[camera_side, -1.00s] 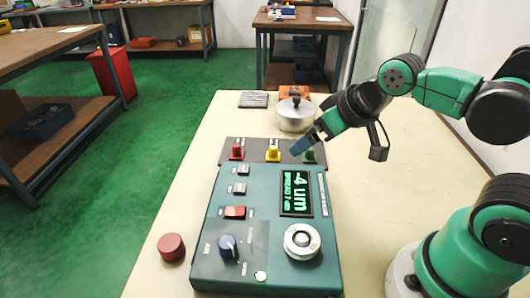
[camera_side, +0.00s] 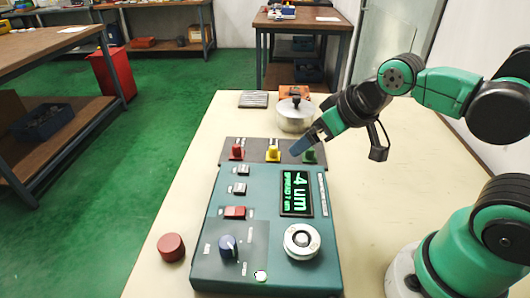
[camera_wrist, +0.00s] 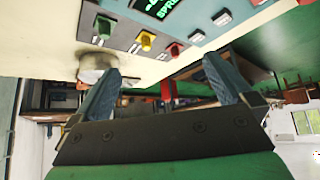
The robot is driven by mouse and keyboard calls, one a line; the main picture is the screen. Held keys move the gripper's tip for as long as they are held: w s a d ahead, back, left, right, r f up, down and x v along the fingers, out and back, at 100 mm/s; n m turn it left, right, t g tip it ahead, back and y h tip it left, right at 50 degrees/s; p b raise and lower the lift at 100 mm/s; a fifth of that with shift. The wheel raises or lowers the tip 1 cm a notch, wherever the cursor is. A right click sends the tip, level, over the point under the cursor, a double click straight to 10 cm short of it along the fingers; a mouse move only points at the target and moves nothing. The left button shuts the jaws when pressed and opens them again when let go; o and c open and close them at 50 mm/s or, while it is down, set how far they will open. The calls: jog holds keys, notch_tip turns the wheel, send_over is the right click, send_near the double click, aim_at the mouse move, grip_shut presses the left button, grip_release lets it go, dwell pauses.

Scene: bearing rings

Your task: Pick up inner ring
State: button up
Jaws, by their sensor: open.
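A silver ring-shaped part (camera_side: 301,241) sits on the front right of the teal gauge box (camera_side: 210,262). It may hold the inner ring, but I cannot tell the ring apart from its seat. My gripper (camera_side: 300,147) is in the air near the back of the box, above the colored knobs and well behind the silver part. In the wrist view my gripper (camera_wrist: 165,85) shows two blue-grey fingers wide apart with nothing between them. The silver part is not visible in the wrist view.
Red (camera_side: 237,152), yellow (camera_side: 273,152) and green (camera_side: 309,155) knobs stand on a dark strip behind the box. A lidded silver pot (camera_side: 295,116) is behind them. A red cylinder (camera_side: 171,247) stands left of the box. The bench's right side is mostly clear.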

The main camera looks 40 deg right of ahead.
aim_at(303, 237)
dwell(0.5)
jog(key=s+a+f+n+g+y, duration=0.1)
jog(key=n, duration=0.1)
jog(key=s+a+n+g, duration=0.1)
jog(key=s+a+n, duration=0.1)
jog(key=n, duration=0.1)
jog(key=s+a+f+n+g+y, duration=0.1)
jog(key=a+n, duration=0.1)
jog(key=shift+s+f+n+y, duration=0.2)
jog(key=shift+f+n+y, duration=0.1)
jog(key=shift+f+n, duration=0.1)
jog(key=s+a+n+g, duration=0.1)
jog(key=n, duration=0.1)
jog(key=s+a+n+y, duration=0.1)
jog(key=n, duration=0.1)
jog(key=s+a+f+n+g, duration=0.1)
jog(key=n, duration=0.1)
jog(key=shift+s+a+g+y, duration=0.1)
jog(key=shift+s+g+y, duration=0.2)
jog(key=shift+s, duration=0.1)
jog(key=shift+x, duration=2.65)
grip_shut()
